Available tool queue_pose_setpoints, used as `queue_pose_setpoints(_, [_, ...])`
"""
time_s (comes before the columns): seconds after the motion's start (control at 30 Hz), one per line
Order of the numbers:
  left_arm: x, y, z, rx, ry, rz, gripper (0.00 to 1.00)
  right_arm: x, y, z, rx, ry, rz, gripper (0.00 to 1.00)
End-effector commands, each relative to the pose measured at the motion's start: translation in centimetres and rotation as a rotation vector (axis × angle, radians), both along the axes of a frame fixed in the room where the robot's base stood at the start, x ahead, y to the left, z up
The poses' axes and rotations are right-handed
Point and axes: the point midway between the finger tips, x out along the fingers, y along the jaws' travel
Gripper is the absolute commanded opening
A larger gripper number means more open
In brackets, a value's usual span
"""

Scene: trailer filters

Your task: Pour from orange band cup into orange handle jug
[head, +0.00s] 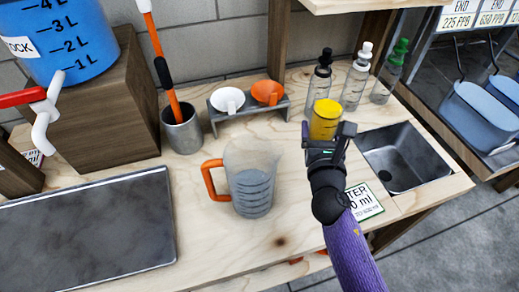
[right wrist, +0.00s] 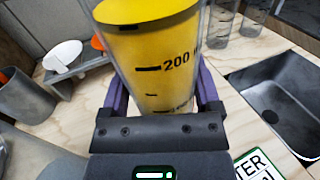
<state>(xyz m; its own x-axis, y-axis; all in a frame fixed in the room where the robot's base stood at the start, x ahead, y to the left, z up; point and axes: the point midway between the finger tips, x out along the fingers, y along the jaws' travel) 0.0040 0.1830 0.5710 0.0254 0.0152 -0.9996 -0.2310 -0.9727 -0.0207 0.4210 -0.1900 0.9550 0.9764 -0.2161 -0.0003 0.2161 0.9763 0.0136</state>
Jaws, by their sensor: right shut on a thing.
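My right gripper (head: 330,140) is shut on a yellow-filled cup (head: 325,119). The cup is upright, to the right of the jug, and its black marks, one reading 200, show in the right wrist view (right wrist: 158,62). No orange band can be seen on it. The clear jug with the orange handle (head: 250,185) stands upright on the wooden counter, handle to the left. Its lower part looks blue-grey, with level marks. The cup is apart from the jug. My left gripper is not in view.
A small rack with a white and an orange funnel (head: 268,93) stands behind the jug. A metal pot (head: 183,130) is left of it. Several bottles (head: 357,75) stand at the back right. A sink (head: 405,158) is at right, a dark tray (head: 90,230) at left.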

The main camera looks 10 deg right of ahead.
Motion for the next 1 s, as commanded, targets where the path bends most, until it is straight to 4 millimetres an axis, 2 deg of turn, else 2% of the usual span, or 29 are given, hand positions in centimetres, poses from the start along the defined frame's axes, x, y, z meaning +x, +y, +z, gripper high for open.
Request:
queue_pose_setpoints(0.03, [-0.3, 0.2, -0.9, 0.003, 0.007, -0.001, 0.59, 0.3, 0.1, -0.3, -0.014, -0.003, 0.051, 0.0])
queue_pose_setpoints(0.1, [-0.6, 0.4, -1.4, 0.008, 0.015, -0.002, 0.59, 0.5, 0.5, -0.4, -0.016, 0.001, 0.115, 0.0])
queue_pose_setpoints(0.47, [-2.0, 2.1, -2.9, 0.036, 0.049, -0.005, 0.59, 0.7, 1.8, -0.9, -0.01, 0.001, 0.332, 0.0])
queue_pose_setpoints(0.7, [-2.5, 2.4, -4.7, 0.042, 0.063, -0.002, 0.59, 0.0, 3.1, -2.7, -0.001, 0.003, 0.544, 0.0])
queue_pose_setpoints(1.0, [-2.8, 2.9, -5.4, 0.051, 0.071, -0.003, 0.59, -0.8, 3.6, -3.7, -0.001, -0.001, 0.663, 0.0])
